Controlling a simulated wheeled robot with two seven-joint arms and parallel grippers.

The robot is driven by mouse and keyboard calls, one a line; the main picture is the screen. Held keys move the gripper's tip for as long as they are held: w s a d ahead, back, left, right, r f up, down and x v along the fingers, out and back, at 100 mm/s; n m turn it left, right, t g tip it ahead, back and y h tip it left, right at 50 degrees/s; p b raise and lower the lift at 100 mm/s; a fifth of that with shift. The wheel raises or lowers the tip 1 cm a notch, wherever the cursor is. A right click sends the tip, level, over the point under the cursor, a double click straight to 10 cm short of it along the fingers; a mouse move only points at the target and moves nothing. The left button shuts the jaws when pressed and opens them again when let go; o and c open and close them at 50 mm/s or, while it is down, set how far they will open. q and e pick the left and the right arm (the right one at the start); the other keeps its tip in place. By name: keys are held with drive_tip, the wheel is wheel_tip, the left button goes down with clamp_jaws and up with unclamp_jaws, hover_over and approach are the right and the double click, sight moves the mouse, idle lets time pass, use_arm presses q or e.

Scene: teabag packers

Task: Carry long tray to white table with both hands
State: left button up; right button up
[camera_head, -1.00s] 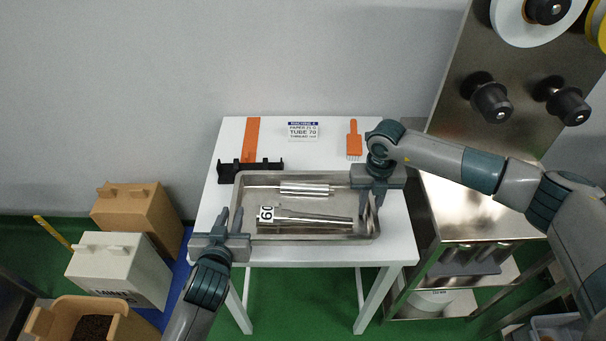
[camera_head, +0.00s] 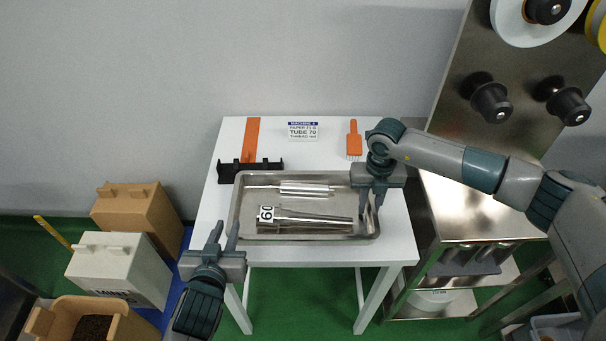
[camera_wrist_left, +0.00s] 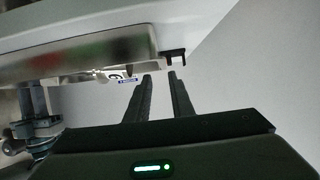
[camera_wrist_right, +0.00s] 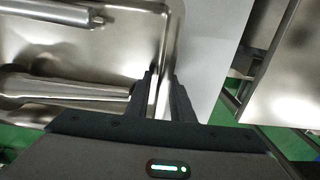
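The long tray (camera_head: 236,208) is a shallow grey metal tray lying flat on the small white table (camera_head: 399,225). In it are a metal tube (camera_head: 305,188) and a tapered metal piece (camera_head: 315,219) with a number label. My right gripper (camera_head: 370,206) points down at the tray's right end. In the right wrist view, the tray's right wall (camera_wrist_right: 162,50) runs between its fingers (camera_wrist_right: 161,77); I cannot tell whether they press it. My left gripper (camera_head: 226,236) is open, apart from the tray at its front-left corner. The left wrist view shows empty fingers (camera_wrist_left: 160,77) and the tray's side (camera_wrist_left: 105,58).
A black holder (camera_head: 250,171), an orange strip (camera_head: 251,138), an orange brush (camera_head: 354,139) and a small sign (camera_head: 303,131) sit behind the tray. Boxes (camera_head: 118,268) stand on the floor at left. A metal machine (camera_head: 480,210) stands close at right.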

wheel_tip(320, 180, up, 12)
drive_tip(key=shift+f, duration=0.2)
idle(0.4)
idle(0.5)
